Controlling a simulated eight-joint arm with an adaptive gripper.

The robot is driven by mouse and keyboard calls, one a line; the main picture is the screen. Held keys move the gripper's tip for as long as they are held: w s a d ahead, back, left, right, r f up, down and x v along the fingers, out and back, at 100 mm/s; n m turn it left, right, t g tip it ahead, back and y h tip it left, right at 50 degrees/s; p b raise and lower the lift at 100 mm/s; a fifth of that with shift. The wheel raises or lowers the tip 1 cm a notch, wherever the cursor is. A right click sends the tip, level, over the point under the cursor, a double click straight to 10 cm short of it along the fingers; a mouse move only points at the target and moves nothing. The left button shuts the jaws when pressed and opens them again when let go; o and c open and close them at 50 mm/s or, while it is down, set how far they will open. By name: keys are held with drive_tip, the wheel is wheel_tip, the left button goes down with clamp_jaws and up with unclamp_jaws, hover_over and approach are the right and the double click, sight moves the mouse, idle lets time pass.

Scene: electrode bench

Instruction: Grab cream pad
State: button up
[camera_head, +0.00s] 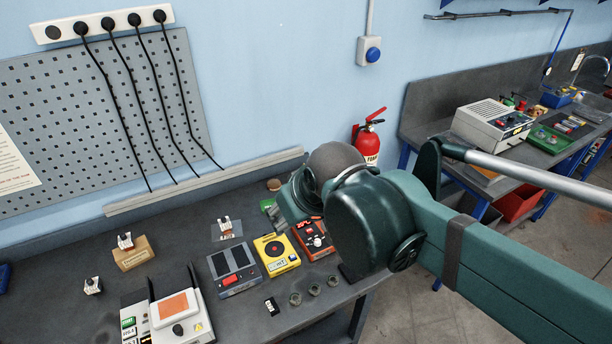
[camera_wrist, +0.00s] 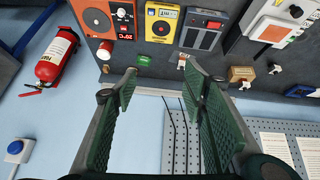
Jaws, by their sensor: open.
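A small rounded tan-cream piece, which looks like the cream pad (camera_head: 273,184), lies at the back of the dark bench, close to the wall ledge.
An orange-red meter (camera_head: 313,238), a yellow meter (camera_head: 278,254) and a grey two-panel box (camera_head: 234,268) stand in a row near the pads. A wooden block (camera_head: 132,253) and small clips stand further left. A fire extinguisher (camera_head: 368,143) is by the wall behind.

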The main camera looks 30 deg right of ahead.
drive_tip(key=w+d+f+n+g+h, duration=0.15)
drive_tip(key=w+d+n, duration=0.4)
drive_tip(key=w, duration=0.95)
drive_tip(key=w+d+r+n+g+y, duration=0.15)
drive_tip(key=w+d+n, duration=0.4)
drive_tip(key=w, duration=1.05)
drive_tip(key=w+d+f+n+g, duration=0.1)
drive_tip(key=w+d+f+n, duration=0.1)
drive_tip(key=w+d+f, duration=0.4)
drive_tip(key=w+d+f+n+g, duration=0.1)
drive_tip(key=w+d+f, duration=0.5)
drive_tip(key=f, duration=0.6)
drive_tip(key=w+d+f+n+g+h+b, duration=0.1)
drive_tip(key=w+d+f+n, duration=0.1)
drive_tip(key=w+d+f, duration=0.5)
drive_tip(key=shift+w+f+n+g, duration=0.2)
drive_tip(key=shift+w+f, duration=0.1)
drive_tip(key=shift+f, duration=0.25)
drive_tip(key=shift+w+f+n+g, duration=0.2)
drive_tip(key=shift+w+f, duration=0.1)
drive_tip(key=shift+f, duration=0.25)
drive_tip(key=shift+w+d+f, duration=0.1)
drive_tip(key=shift+d+f, duration=0.05)
drive_tip(key=shift+f, duration=0.2)
drive_tip(key=shift+d+f, duration=0.1)
drive_tip(key=shift+f, duration=1.15)
drive_tip(key=shift+f, duration=0.15)
